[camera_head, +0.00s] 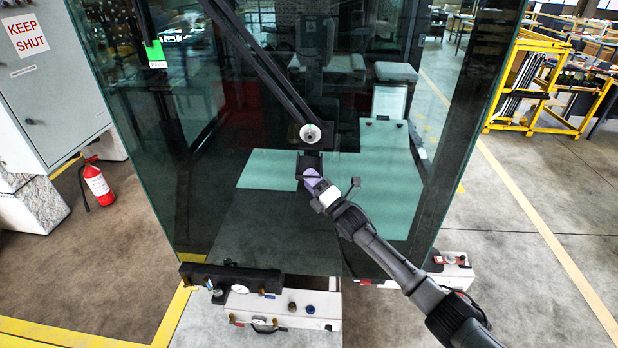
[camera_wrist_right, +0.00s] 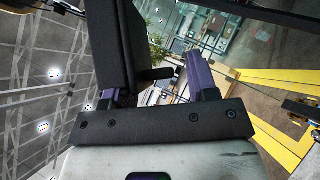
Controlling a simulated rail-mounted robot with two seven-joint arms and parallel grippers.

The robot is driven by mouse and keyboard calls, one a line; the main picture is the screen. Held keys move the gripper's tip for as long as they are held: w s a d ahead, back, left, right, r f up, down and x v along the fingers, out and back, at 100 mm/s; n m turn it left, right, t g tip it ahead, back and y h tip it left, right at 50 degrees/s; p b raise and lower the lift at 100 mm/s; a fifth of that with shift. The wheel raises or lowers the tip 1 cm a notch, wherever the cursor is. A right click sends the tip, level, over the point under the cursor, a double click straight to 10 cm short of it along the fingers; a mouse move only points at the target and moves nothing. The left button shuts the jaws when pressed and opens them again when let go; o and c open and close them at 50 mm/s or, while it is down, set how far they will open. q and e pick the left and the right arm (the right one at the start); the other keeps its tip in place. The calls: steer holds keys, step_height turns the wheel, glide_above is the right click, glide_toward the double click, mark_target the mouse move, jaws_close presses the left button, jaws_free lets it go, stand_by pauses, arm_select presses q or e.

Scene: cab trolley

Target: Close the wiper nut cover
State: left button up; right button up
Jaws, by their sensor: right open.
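The wiper nut cover (camera_head: 309,160) is a small black flap at the foot of the black wiper arm, hanging open below the bare round wiper nut (camera_head: 310,133) on the cab glass. My right gripper (camera_head: 312,180) is at the lower part of the flap. In the right wrist view, a black slab, seemingly the cover (camera_wrist_right: 113,45), reaches between the purple fingers of the open right gripper (camera_wrist_right: 155,85), close to the left finger. A short dark peg sticks out of it towards the right finger. I cannot tell whether a finger touches it. My left gripper is out of view.
The wiper arm (camera_head: 265,75) runs up and left from the nut across the large glass pane (camera_head: 230,215). A white base with fittings (camera_head: 285,308) stands below the glass. A fire extinguisher (camera_head: 98,184) and grey cabinet (camera_head: 50,80) are at left.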

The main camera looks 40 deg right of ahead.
steer(key=shift+w+r, duration=0.2)
steer(key=shift+w, duration=0.3)
steer(key=shift+a, duration=0.1)
steer(key=shift+c, duration=0.4)
steer(key=shift+f, duration=0.1)
jaws_close()
